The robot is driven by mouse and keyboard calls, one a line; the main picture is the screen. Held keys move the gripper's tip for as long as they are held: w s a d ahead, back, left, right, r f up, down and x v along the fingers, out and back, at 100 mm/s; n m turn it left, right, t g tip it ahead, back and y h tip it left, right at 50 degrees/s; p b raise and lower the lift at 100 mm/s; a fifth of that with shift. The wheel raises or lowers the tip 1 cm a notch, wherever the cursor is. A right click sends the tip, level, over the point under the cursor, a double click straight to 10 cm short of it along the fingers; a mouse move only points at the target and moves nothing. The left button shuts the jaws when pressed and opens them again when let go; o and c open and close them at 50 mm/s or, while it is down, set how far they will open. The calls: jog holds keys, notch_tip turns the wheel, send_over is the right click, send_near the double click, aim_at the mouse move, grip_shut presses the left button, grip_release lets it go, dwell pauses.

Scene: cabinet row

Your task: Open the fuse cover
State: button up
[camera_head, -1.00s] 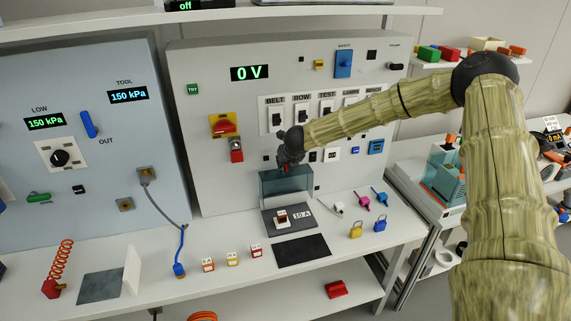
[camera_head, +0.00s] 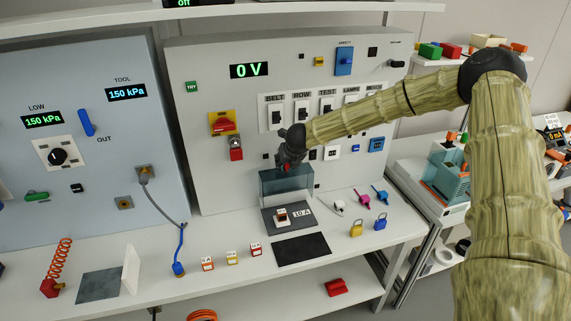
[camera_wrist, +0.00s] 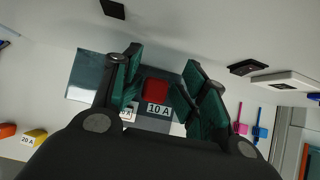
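The fuse cover (camera_head: 287,184) is a translucent blue-grey panel. It stands upright at the back of the dark fuse base (camera_head: 270,218), against the cabinet front. A fuse (camera_head: 281,215) with red on it sits in the base beside a "10 A" label. In the wrist view, the red fuse top (camera_wrist: 155,90) shows between my fingers, and a grey see-through panel (camera_wrist: 86,78) shows at left. My gripper (camera_head: 285,165) is at the upper edge of the cover. Its green-padded fingers (camera_wrist: 160,90) are apart with nothing held between them. Whether it touches the cover is unclear.
Several labelled fuses (camera_head: 232,258) stand on the bench at left of a black mat (camera_head: 300,249). Coloured plugs (camera_head: 362,201) and padlocks (camera_head: 380,223) lie at right. Switches (camera_head: 302,111) and a "0 V" display (camera_head: 249,71) are on the panel above.

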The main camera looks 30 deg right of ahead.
jog(key=v, duration=1.1)
jog(key=shift+a, duration=0.1)
jog(key=s+a+f+n+g+b, duration=0.1)
jog(key=s+a+f+n, duration=0.4)
jog(key=f, duration=0.4)
jog(key=s+a+f+n, duration=0.4)
jog(key=s+f+n, duration=0.35)
jog(key=f, duration=0.25)
jog(key=s+a+f+n+g+b, duration=0.1)
jog(key=s+a+f+n, duration=0.4)
jog(key=f, duration=0.4)
jog(key=s+a+f+n+g, duration=0.1)
jog(key=s+f+n, duration=0.3)
jog(key=s, duration=0.7)
jog(key=s+f+n+g+b, duration=0.1)
jog(key=s+f+n, duration=0.3)
jog(key=s+n, duration=0.5)
jog(key=s+a+f+n+g+y, duration=0.1)
jog(key=s+f+n+g, duration=0.2)
jog(key=s+n, duration=0.4)
jog(key=s+f, duration=0.1)
jog(key=s, duration=0.5)
jog(key=shift+s+a+f+b, duration=0.2)
jog(key=shift+a+f+b, duration=0.1)
jog(key=shift+a+b, duration=0.05)
